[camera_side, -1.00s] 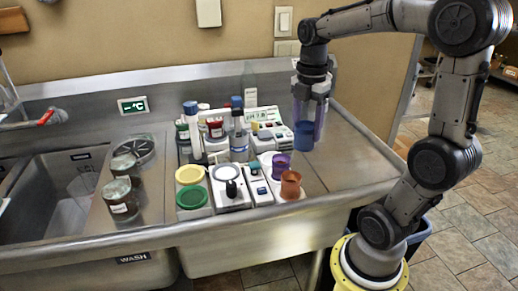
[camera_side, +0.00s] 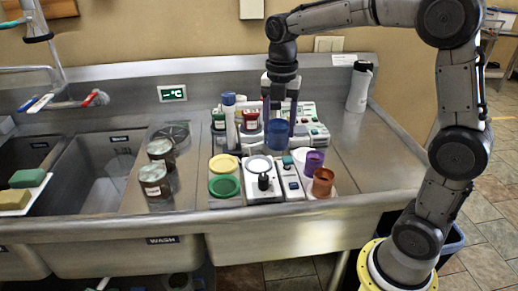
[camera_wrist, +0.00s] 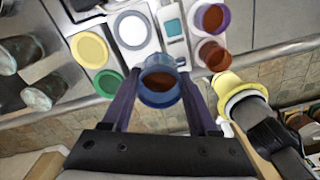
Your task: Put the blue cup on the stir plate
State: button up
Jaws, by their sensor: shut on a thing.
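My gripper (camera_side: 280,112) is shut on the blue cup (camera_side: 278,135) and holds it upright in the air. In the side view the cup is in front of the pH meter, a little behind and to the right of the stir plate (camera_side: 258,164). The stir plate is a white box with a round pale top and a black knob at the front. In the wrist view the blue cup (camera_wrist: 160,80) sits between my fingers, and the stir plate's bare round top (camera_wrist: 132,30) lies beyond it, up and left. The cup's height above the worktop is hard to tell.
A purple cup (camera_side: 314,161) and an orange cup (camera_side: 323,183) stand right of a small device with a teal top (camera_side: 290,180). Yellow (camera_side: 224,165) and green (camera_side: 224,187) discs lie left of the stir plate. Bottles (camera_side: 229,120) stand behind. The right worktop is mostly clear.

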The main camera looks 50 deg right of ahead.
jog(key=w+f, duration=0.6)
jog(key=shift+d, duration=0.4)
jog(key=shift+w+f, duration=0.2)
jog(key=shift+f, duration=0.75)
jog(key=shift+w+f, duration=0.2)
jog(key=shift+f, duration=0.75)
jog(key=shift+f, duration=0.15)
jog(key=o, duration=1.4)
